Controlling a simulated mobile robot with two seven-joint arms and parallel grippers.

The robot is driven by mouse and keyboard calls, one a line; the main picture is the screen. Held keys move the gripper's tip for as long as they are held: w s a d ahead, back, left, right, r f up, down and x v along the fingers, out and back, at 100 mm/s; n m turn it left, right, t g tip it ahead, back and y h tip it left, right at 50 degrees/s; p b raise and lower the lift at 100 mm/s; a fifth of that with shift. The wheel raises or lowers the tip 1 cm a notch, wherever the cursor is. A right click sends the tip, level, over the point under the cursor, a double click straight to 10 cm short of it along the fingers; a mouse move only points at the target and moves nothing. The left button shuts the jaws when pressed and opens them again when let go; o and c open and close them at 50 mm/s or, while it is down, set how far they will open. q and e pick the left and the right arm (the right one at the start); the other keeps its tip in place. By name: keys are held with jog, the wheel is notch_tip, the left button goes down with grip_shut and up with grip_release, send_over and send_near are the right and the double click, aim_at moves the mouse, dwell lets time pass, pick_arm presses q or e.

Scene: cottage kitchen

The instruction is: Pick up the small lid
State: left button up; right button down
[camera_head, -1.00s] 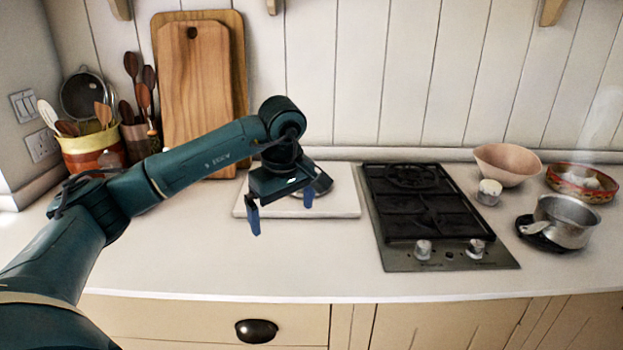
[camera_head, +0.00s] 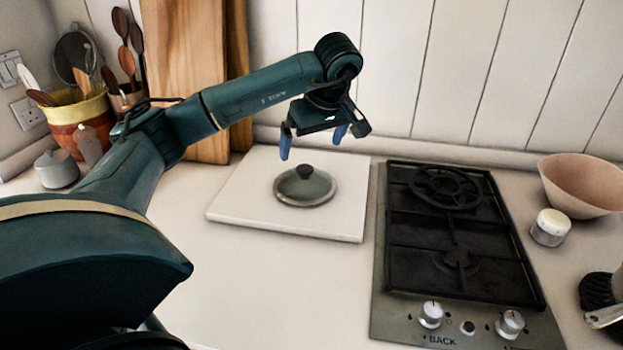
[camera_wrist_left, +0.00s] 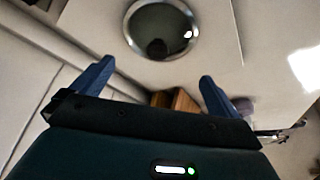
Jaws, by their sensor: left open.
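The small lid (camera_head: 305,187) is a round glass lid with a metal rim and a dark knob. It lies knob up on a white board (camera_head: 235,205) on the counter. In the left wrist view the lid (camera_wrist_left: 161,27) is at the top middle, beyond the fingers. My left gripper (camera_head: 313,146) is open and empty, with blue fingertips. It hangs above and behind the lid, apart from it. Its two fingers also show in the left wrist view (camera_wrist_left: 152,82). My right gripper is not in view.
A black gas hob (camera_head: 450,230) is right of the board. Wooden boards (camera_head: 188,75) lean on the wall, beside a utensil crock (camera_head: 80,125). The counter in front of the board is clear.

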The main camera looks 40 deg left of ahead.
aim_at(305, 168)
pick_arm(q)
jog(key=x, duration=0.4)
jog(key=shift+s+a+f, duration=0.1)
jog(key=shift+a+f, duration=0.05)
jog(key=shift+f, duration=0.15)
jog(key=shift+w+p+x, duration=0.15)
jog(key=shift+p+x, duration=0.2)
jog(key=shift+x, duration=1.15)
jog(key=shift+w+p+x, duration=0.15)
jog(key=shift+p+x, duration=0.2)
jog(key=shift+x, duration=1.15)
jog(key=shift+c, duration=0.2)
